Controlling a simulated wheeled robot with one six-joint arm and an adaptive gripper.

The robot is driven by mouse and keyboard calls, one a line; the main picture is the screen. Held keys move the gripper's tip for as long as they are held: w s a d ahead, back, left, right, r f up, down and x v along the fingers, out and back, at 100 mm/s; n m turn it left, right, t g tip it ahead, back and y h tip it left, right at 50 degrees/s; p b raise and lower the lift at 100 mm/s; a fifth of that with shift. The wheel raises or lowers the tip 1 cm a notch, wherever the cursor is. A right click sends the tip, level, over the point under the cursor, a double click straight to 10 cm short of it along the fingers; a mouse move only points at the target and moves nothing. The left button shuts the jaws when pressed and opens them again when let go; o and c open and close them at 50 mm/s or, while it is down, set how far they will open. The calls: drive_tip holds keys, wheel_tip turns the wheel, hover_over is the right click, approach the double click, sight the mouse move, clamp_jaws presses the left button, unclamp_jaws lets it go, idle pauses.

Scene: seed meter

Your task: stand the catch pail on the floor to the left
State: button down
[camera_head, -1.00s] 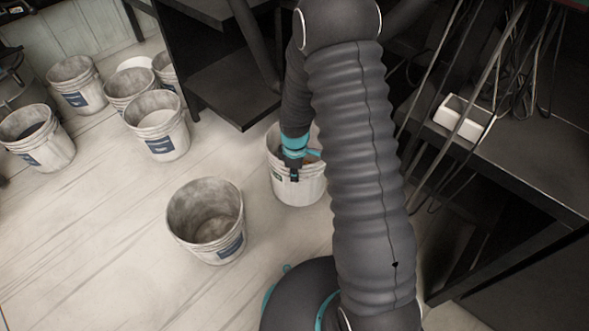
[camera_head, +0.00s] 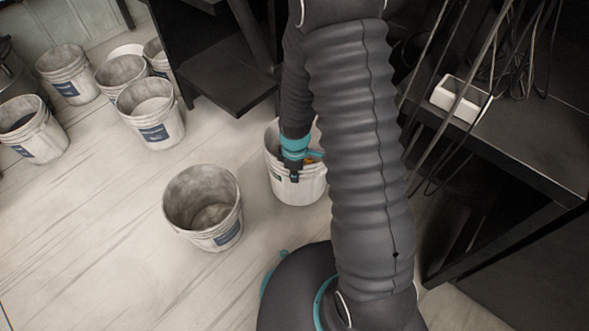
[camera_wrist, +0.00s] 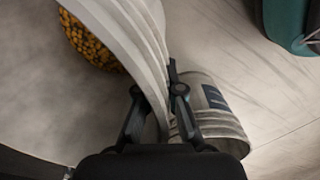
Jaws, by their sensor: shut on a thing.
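The catch pail (camera_head: 297,190) is a whitish bucket in the middle of the head view, partly behind my arm. Some orange-yellow grain (camera_wrist: 92,42) lies in its bottom. My gripper (camera_head: 292,172) is at the near side of its rim. In the wrist view, my gripper (camera_wrist: 158,92) is shut on the pail wall (camera_wrist: 148,30), with one finger inside and one outside. The pail looks upright or nearly so. I cannot tell whether its base touches the floor.
An empty pail (camera_head: 214,236) stands on the floor just left of the held one. Several more pails (camera_head: 152,128) stand at the upper left. A dark bench (camera_head: 545,180) with cables and a white box (camera_head: 460,101) is on the right. Pale floor (camera_head: 90,240) is clear at lower left.

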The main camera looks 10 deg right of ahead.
drive_tip(key=s+b, duration=0.1)
drive_tip(key=s, duration=0.7)
idle(0.8)
